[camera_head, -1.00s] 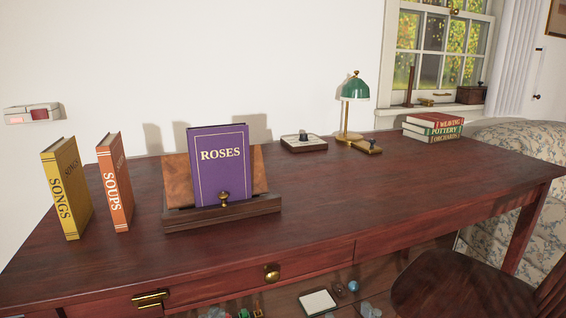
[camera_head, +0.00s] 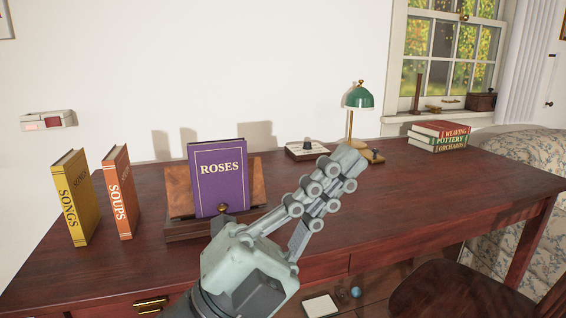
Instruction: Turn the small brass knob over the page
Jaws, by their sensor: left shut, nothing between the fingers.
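The small brass knob (camera_head: 222,208) sits at the front middle of the wooden book stand (camera_head: 182,230), low in front of the purple ROSES book (camera_head: 220,180). The book stands upright, closed, cover facing me. My left gripper (camera_head: 346,162) is in front of the desk, its fingers shut and empty, pointing up and right. Its palm shows just below and right of the knob, and it hides the right part of the stand's front ledge. I cannot tell the gap in depth. My right gripper is not in view.
SONGS (camera_head: 75,198) and SOUPS (camera_head: 119,192) stand left of the stand. A green lamp (camera_head: 358,97), a small box with a dark knob (camera_head: 305,150) and stacked books (camera_head: 438,136) are behind. A chair (camera_head: 440,290) is at front right. The desk's right half (camera_head: 440,190) is clear.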

